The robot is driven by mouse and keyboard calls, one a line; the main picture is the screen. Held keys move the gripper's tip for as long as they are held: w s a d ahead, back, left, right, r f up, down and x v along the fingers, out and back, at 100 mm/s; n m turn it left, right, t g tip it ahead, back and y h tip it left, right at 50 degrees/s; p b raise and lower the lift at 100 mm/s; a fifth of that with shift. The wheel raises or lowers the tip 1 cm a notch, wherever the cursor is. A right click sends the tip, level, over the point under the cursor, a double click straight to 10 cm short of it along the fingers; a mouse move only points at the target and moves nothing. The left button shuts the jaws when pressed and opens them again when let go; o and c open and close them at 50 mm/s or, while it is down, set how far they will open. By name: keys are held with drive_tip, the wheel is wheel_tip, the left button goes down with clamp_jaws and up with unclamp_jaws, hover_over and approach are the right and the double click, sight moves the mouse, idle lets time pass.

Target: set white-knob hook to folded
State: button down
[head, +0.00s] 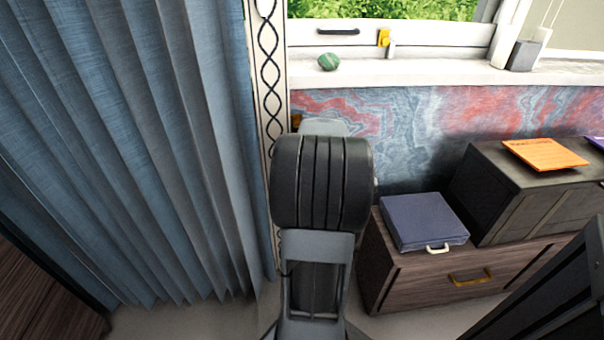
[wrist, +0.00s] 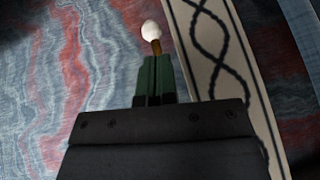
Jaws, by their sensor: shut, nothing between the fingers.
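The white-knob hook (wrist: 151,31) shows in the wrist view as a round white knob on a short brass stem, against the marbled wall beside a patterned strip. My gripper (wrist: 155,62) has dark green fingers, shut together with nothing between them. Its fingertips appear just below the brass stem in the picture; I cannot tell whether they touch it. The hook's base and its exact angle are hidden. In the head view my arm covers the gripper and the knob. A small brass piece (head: 296,121) shows beside the arm at the strip; I cannot tell if it belongs to the hook.
A pleated blue curtain (head: 130,150) hangs left of the patterned strip (head: 269,70). A window sill (head: 430,75) above holds a green stone (head: 328,62). At right, a blue case (head: 422,220) and a dark chest (head: 500,190) stand on a wooden drawer unit (head: 400,285).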

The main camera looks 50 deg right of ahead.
drive_tip(key=shift+w+d+f+b, duration=0.6)
drive_tip(key=shift+w+d+f, duration=0.25)
drive_tip(key=shift+w+f, duration=0.05)
drive_tip(key=s+a, duration=0.7)
drive_tip(key=s, duration=0.4)
drive_tip(key=shift+s+a, duration=0.25)
drive_tip(key=shift+s, duration=0.1)
drive_tip(key=shift+r, duration=0.1)
idle(0.5)
